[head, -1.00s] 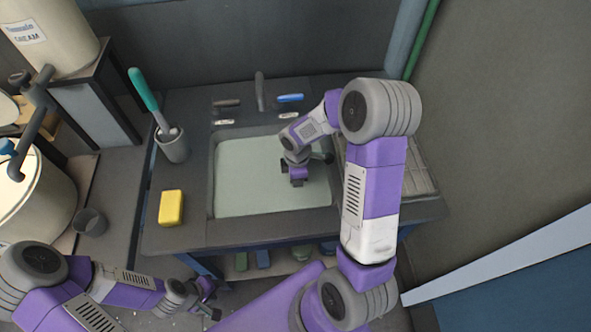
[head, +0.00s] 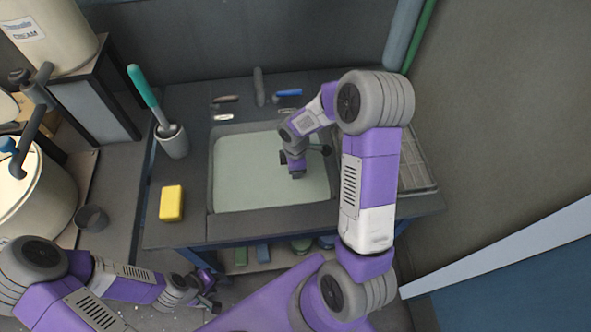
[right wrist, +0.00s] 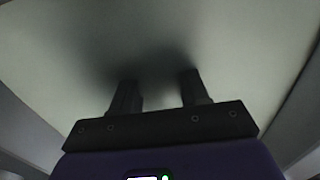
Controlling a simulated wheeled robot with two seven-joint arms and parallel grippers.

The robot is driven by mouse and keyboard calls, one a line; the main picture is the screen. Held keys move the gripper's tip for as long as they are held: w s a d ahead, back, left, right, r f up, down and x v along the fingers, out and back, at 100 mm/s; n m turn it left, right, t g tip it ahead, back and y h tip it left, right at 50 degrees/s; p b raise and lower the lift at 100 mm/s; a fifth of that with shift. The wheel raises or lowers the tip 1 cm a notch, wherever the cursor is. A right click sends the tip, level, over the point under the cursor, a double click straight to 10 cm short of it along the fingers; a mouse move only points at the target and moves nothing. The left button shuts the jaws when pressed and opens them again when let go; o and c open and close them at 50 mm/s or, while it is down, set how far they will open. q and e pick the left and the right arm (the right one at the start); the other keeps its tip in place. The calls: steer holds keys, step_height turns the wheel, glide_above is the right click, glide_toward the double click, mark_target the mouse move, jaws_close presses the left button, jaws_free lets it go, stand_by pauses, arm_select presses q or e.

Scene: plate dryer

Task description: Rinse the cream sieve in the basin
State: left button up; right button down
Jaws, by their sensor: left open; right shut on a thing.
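The basin (head: 211,185) is a sunken tub in the dark counter, filled with cloudy pale-green liquid. My right gripper (head: 296,174) reaches down into it, right of the middle. In the right wrist view my right gripper (right wrist: 160,90) points at the pale surface, its fingers a little apart and their tips lost in shadow. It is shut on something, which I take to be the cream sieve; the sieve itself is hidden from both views. My left gripper (head: 209,300) is open and empty, low in front of the counter.
A yellow sponge (head: 171,203) and a grey pot (head: 173,143) with a teal-handled brush (head: 144,91) stand left of the basin. A tap (head: 259,87) is behind it. A drying rack (head: 417,165) lies right, partly behind my right arm. Cream vats stand far left.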

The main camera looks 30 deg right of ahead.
step_height(320, 180, up, 15)
steer(key=p, duration=1.2)
steer(key=shift+a, duration=0.1)
stand_by(0.5)
